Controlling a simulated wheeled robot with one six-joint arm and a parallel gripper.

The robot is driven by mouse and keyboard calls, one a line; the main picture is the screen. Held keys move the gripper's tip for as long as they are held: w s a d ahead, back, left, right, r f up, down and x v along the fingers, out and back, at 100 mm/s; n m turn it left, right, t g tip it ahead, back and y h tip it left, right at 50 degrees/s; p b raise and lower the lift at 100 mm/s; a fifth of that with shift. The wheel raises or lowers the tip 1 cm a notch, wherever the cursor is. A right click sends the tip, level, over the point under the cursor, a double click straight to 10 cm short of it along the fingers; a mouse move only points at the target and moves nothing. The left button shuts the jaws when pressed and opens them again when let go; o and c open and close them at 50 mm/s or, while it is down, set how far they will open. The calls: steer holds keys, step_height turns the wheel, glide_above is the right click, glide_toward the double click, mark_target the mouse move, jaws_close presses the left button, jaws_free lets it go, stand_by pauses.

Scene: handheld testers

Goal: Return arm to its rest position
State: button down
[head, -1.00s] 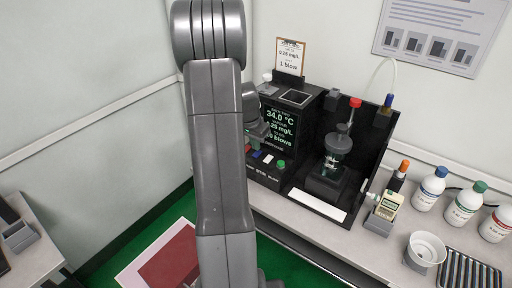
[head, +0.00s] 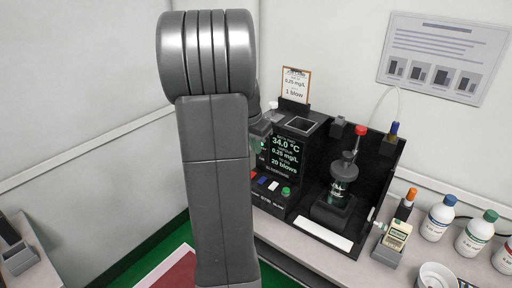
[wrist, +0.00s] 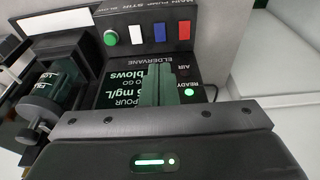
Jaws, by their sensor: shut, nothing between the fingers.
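My arm stands upright across the left middle of the head view, its elbow high and close to the camera. My gripper is mostly hidden behind it there; part of the wrist shows beside the black tester. In the wrist view my gripper (wrist: 158,85) has its two green fingers together, empty, in front of the tester's dark screen. The black tester (head: 300,160) stands on the bench, its screen (head: 284,155) reading 34.0 °C, 6.25 mg/L and 20 blows. Its buttons, such as the green one (wrist: 111,38), show upside down in the wrist view.
A glass vessel with a dark cap (head: 343,170) stands in the tester's right bay. A handheld meter (head: 398,232) sits in a grey holder to the right, with several bottles beyond, including a blue-capped one (head: 438,218). A side table (head: 22,255) is at lower left.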

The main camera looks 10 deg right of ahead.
steer(key=shift+f, duration=0.2)
steer(key=x, duration=0.9)
steer(key=shift+w+p, duration=0.1)
steer(key=shift+p, duration=0.3)
steer(key=d+v, duration=0.1)
steer(key=v, duration=0.5)
steer(key=shift+a+r+b, duration=0.25)
steer(key=shift+a+b, duration=0.05)
steer(key=shift+a, duration=0.15)
steer(key=shift+f, duration=0.15)
